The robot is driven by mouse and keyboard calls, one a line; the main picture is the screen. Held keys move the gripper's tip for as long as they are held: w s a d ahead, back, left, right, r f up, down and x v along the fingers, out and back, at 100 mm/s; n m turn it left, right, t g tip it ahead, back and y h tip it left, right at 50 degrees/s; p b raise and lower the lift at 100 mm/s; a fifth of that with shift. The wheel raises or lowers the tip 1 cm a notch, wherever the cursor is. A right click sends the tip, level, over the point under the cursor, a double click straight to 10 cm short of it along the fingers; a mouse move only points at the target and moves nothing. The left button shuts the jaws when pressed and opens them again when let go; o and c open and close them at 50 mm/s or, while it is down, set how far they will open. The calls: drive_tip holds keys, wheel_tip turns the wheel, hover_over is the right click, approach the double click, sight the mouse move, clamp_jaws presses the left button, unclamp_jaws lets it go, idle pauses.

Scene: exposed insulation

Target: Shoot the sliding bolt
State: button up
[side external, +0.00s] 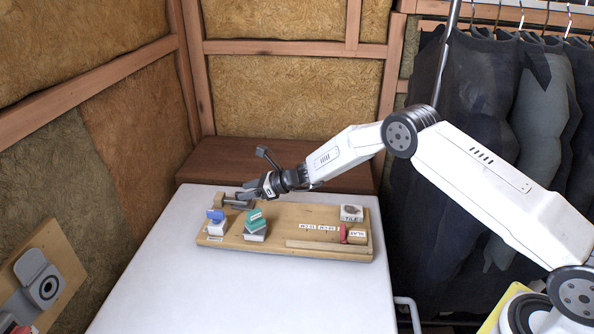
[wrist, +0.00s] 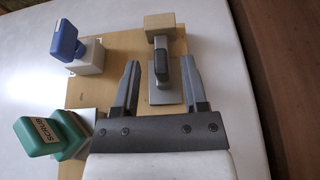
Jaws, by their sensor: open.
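A pale wooden block (wrist: 158,24) stands at the plate's far end in the wrist view. In the side view the bolt assembly (side external: 233,203) sits at the board's back left corner, partly hidden by my gripper (side external: 246,192). In the wrist view my gripper (wrist: 158,60) is open, with the bolt between its spread fingers. No finger clearly touches it. Whether the bolt reaches into the block is hard to tell.
The wooden board (side external: 290,212) lies on a white table (side external: 160,280). A blue-topped white block (side external: 216,221) and a green piece on a white base (side external: 255,224) stand near the bolt. A tile block (side external: 352,213) and a red piece (side external: 343,233) are at the right.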

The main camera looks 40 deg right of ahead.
drive_tip(key=shift+v, duration=2.25)
drive_tip(key=shift+s+a+r+n, duration=0.1)
drive_tip(key=shift+s+r+n, duration=0.1)
drive_tip(key=shift+s+n, duration=0.2)
drive_tip(key=s+n+g, duration=0.1)
drive_tip(key=s+n, duration=0.1)
drive_tip(key=s+r+n+g+h, duration=0.1)
drive_tip(key=s+n, duration=0.1)
drive_tip(key=s, duration=0.1)
drive_tip(key=s+r+n+g, duration=0.1)
drive_tip(key=s+n+g, duration=0.1)
drive_tip(key=s, duration=0.1)
drive_tip(key=shift+s+a, duration=0.1)
drive_tip(key=shift+a, duration=0.25)
drive_tip(key=s+d+r+n+g+h, duration=0.1)
drive_tip(key=s+d+n+h, duration=0.1)
drive_tip(key=s+n, duration=0.4)
drive_tip(key=s+d+r+n+g+h, duration=0.1)
drive_tip(key=s+d+r+n+h, duration=0.1)
drive_tip(key=s+n, duration=0.5)
drive_tip(key=s+d+r+n+g+h, duration=0.1)
drive_tip(key=s+d+n+h, duration=0.2)
drive_tip(key=s+n, duration=0.4)
drive_tip(key=shift+s+d+r+h, duration=0.4)
drive_tip(key=shift+s+h, duration=0.3)
drive_tip(key=shift+s, duration=3.45)
